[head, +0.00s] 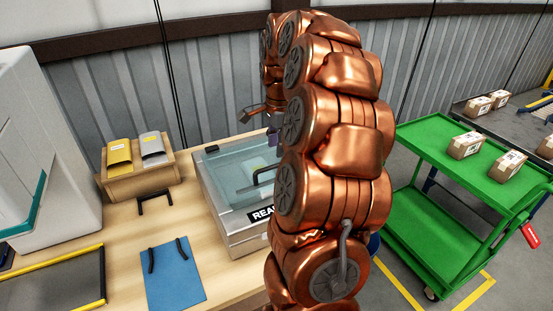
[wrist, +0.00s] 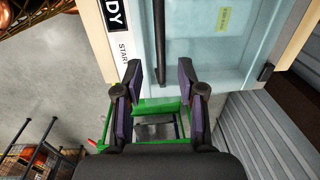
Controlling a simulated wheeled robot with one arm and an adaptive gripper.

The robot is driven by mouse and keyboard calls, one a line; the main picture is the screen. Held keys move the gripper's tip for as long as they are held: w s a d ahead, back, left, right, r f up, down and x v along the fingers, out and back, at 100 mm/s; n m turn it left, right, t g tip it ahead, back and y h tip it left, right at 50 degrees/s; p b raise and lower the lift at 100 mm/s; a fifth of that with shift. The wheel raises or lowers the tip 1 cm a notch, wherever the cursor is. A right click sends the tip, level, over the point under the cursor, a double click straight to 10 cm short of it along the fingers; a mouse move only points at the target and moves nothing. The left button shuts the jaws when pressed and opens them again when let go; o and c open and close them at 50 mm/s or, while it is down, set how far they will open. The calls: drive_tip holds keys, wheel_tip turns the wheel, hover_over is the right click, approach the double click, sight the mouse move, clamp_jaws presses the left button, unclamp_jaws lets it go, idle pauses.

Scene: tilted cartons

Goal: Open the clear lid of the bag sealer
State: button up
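The bag sealer (head: 234,240) sits on the wooden table in the head view, a pale box with its clear lid (head: 225,177) lying down over it. A dark bar handle (head: 264,176) on the lid is partly hidden behind my arm. In the wrist view the handle (wrist: 159,42) runs down the picture across the bluish lid (wrist: 208,45). My gripper (wrist: 160,72) is open, one purple-padded finger on each side of the handle's lower end. Contact with the handle does not show. In the head view my gripper is mostly hidden behind the arm; a little purple shows.
A wooden stand (head: 140,183) with yellow and grey pouches and a blue bag (head: 173,275) with dark handles lie left of the sealer. A green cart (head: 440,165) with cartons stands right. A corrugated wall (head: 215,85) is close behind the table.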

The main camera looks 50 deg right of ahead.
sight(276, 165)
drive_tip(key=shift+w+f+p, duration=0.15)
drive_tip(key=shift+f+p, duration=0.35)
drive_tip(key=shift+f, duration=1.1)
drive_tip(key=shift+w+f+p, duration=0.1)
drive_tip(key=shift+f+p, duration=0.4)
drive_tip(key=shift+f, duration=1.05)
drive_tip(key=shift+c, duration=0.2)
clamp_jaws()
